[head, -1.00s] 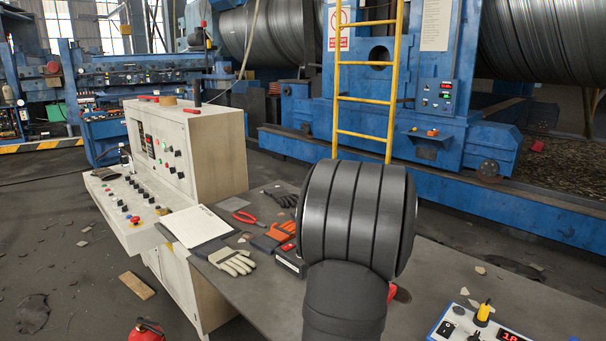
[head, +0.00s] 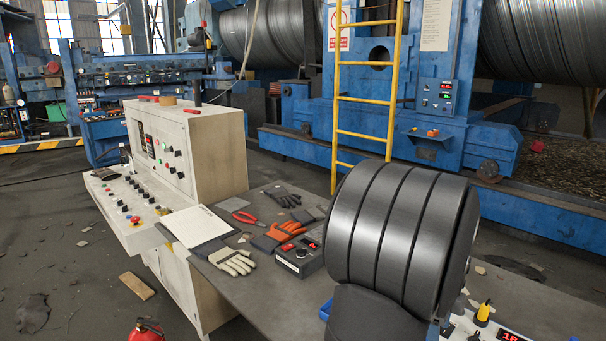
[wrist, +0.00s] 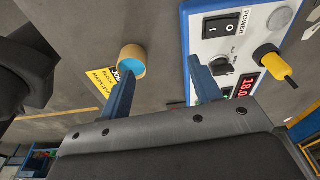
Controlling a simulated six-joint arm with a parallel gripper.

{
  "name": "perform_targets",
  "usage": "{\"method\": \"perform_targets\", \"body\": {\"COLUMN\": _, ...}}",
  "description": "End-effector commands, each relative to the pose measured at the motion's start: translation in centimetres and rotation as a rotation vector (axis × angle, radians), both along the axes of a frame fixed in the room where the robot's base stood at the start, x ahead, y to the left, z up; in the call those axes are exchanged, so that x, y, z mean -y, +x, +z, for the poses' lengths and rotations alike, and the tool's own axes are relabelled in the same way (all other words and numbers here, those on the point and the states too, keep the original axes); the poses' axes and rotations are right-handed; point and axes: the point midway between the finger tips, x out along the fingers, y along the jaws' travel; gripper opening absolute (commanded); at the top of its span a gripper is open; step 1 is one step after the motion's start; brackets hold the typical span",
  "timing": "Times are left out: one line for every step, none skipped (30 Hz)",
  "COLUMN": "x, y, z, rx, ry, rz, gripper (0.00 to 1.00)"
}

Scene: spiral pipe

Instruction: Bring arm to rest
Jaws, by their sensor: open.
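My dark ribbed arm stands large at the lower right of the head view, over the grey table. It hides part of the table and of the equipment behind. My gripper (wrist: 163,88) shows in the wrist view as two blue fingers set wide apart. It is open, with nothing held between the fingers. The fingers point towards a tan roll with a blue centre (wrist: 132,60) and a power unit (wrist: 235,50). I cannot tell how far the fingertips are from these. In the head view the gripper is hidden or cannot be made out.
The table (head: 262,305) carries a black control box (head: 300,256), gloves (head: 235,262), red pliers (head: 244,217) and papers (head: 196,226). The power unit also shows at the lower right (head: 510,335). A beige console (head: 215,150) stands left. A yellow ladder (head: 336,110) stands behind.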

Motion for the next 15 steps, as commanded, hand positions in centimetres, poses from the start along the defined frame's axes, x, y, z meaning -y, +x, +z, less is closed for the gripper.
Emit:
{"method": "perform_targets", "body": {"x": -0.6, "y": 0.9, "z": -0.7, "rx": -0.002, "ry": 0.002, "rz": 0.007, "gripper": 0.58}}
{"method": "perform_targets", "body": {"x": -0.9, "y": 1.4, "z": -1.0, "rx": -0.002, "ry": 0.002, "rz": 0.006, "gripper": 0.58}}
{"method": "perform_targets", "body": {"x": -1.3, "y": 1.9, "z": -1.4, "rx": -0.003, "ry": 0.001, "rz": 0.006, "gripper": 0.58}}
{"method": "perform_targets", "body": {"x": -1.5, "y": 2.3, "z": -1.7, "rx": -0.003, "ry": 0.001, "rz": 0.006, "gripper": 0.58}}
{"method": "perform_targets", "body": {"x": -1.8, "y": 2.8, "z": -2.0, "rx": -0.004, "ry": 0.002, "rz": 0.005, "gripper": 0.58}}
{"method": "perform_targets", "body": {"x": -2.2, "y": 3.4, "z": -2.5, "rx": -0.004, "ry": 0.002, "rz": 0.005, "gripper": 0.58}}
{"method": "perform_targets", "body": {"x": -2.5, "y": 3.8, "z": -2.7, "rx": -0.003, "ry": 0.001, "rz": 0.005, "gripper": 0.58}}
{"method": "perform_targets", "body": {"x": -2.7, "y": 4.3, "z": -3.1, "rx": -0.003, "ry": 0.001, "rz": 0.005, "gripper": 0.58}}
{"method": "perform_targets", "body": {"x": -3.1, "y": 4.9, "z": -3.5, "rx": -0.001, "ry": 0.001, "rz": 0.005, "gripper": 0.58}}
{"method": "perform_targets", "body": {"x": -3.3, "y": 5.3, "z": -3.7, "rx": -0.001, "ry": 0.001, "rz": 0.004, "gripper": 0.58}}
{"method": "perform_targets", "body": {"x": -3.6, "y": 5.7, "z": -4.1, "rx": -0.003, "ry": 0.001, "rz": 0.005, "gripper": 0.58}}
{"method": "perform_targets", "body": {"x": -3.9, "y": 6.2, "z": -4.4, "rx": -0.003, "ry": 0.001, "rz": 0.005, "gripper": 0.58}}
{"method": "perform_targets", "body": {"x": -4.1, "y": 6.5, "z": -4.6, "rx": -0.003, "ry": 0.001, "rz": 0.004, "gripper": 0.58}}
{"method": "perform_targets", "body": {"x": -4.3, "y": 6.9, "z": -4.9, "rx": -0.002, "ry": 0.000, "rz": 0.003, "gripper": 0.58}}
{"method": "perform_targets", "body": {"x": -4.6, "y": 7.3, "z": -5.2, "rx": -0.002, "ry": 0.000, "rz": 0.004, "gripper": 0.58}}
